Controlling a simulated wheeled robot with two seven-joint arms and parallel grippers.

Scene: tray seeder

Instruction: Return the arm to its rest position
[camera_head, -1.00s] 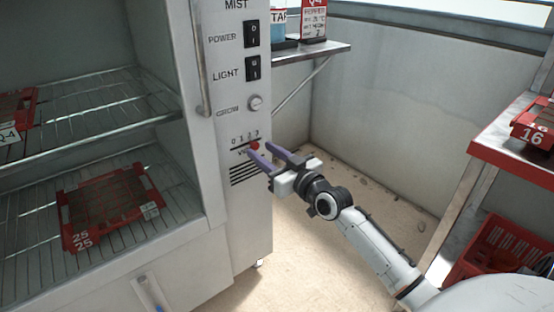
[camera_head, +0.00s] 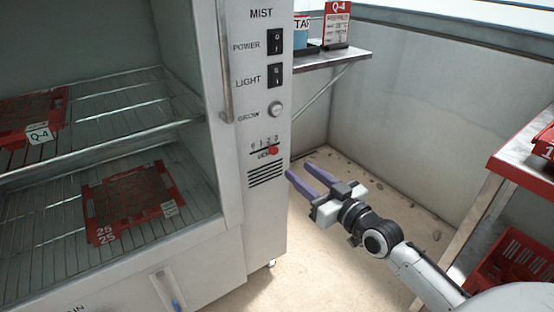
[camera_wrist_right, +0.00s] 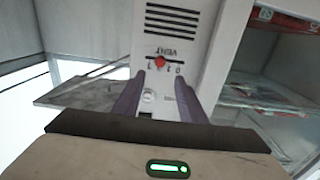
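My right arm reaches in from the lower right of the head view. Its gripper (camera_head: 299,168) has purple fingers spread apart with nothing between them. It hangs in the air just right of the cabinet's control panel (camera_head: 257,205), apart from it. The red vent knob (camera_head: 273,151) sits towards the right end of its scale. It also shows in the right wrist view as a red knob (camera_wrist_right: 160,62) beyond the open fingers. My left gripper is in neither view.
The open cabinet's wire shelves hold red trays, one (camera_head: 95,240) on the lower shelf and one (camera_head: 64,98) above. A wall shelf (camera_head: 345,57) stands behind. A red-topped rack (camera_head: 510,165) is at the right. Floor shows below the gripper.

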